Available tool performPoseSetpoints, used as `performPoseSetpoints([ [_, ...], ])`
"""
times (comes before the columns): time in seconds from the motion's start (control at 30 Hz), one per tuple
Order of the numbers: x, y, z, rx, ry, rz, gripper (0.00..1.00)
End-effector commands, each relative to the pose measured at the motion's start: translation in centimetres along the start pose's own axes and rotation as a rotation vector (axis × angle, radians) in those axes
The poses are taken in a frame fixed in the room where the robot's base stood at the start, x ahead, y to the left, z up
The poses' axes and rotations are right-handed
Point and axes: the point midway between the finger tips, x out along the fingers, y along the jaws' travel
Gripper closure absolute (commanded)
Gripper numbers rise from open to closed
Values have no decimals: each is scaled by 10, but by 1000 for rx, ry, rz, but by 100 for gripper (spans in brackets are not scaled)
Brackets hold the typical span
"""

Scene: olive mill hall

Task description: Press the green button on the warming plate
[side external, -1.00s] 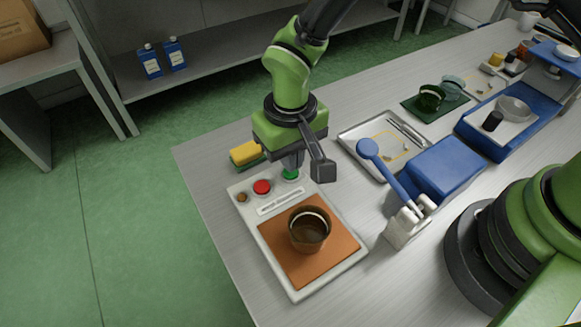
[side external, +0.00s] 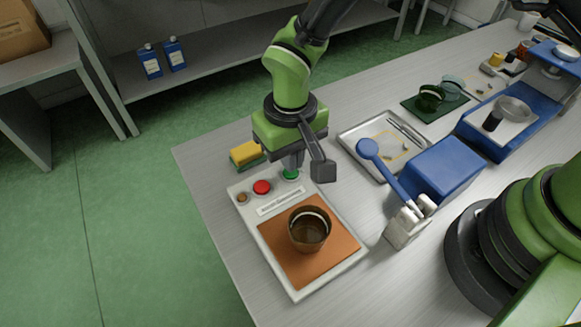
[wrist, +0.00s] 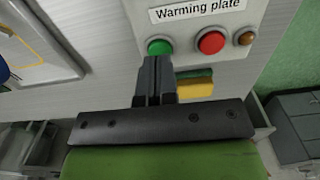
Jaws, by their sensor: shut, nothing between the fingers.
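The warming plate (side external: 330,269) is a white panel with an orange heating pad, lying near the table's left end. Its green button (side external: 291,175) is at the panel's back right corner; it also shows in the wrist view (wrist: 159,47). A red button (side external: 262,187) and a small brown knob (side external: 242,197) are beside it. My gripper (side external: 292,166) is shut and empty, pointing down at the green button. In the wrist view my fingertips (wrist: 156,62) overlap the button's near edge. I cannot tell whether they touch it.
A dark brown cup (side external: 310,244) stands on the orange pad. A yellow and green sponge (side external: 247,154) lies just behind the panel. To the right are a metal tray (side external: 352,134), a blue ladle (side external: 368,149) on a white holder and a blue box (side external: 449,165).

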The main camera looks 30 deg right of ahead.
Motion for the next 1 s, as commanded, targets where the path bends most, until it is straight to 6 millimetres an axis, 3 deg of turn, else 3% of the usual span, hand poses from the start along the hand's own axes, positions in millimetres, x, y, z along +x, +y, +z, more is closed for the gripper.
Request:
performPoseSetpoints([
  [1.0, 14, 0, 0, 1, -1, 1, 100],
])
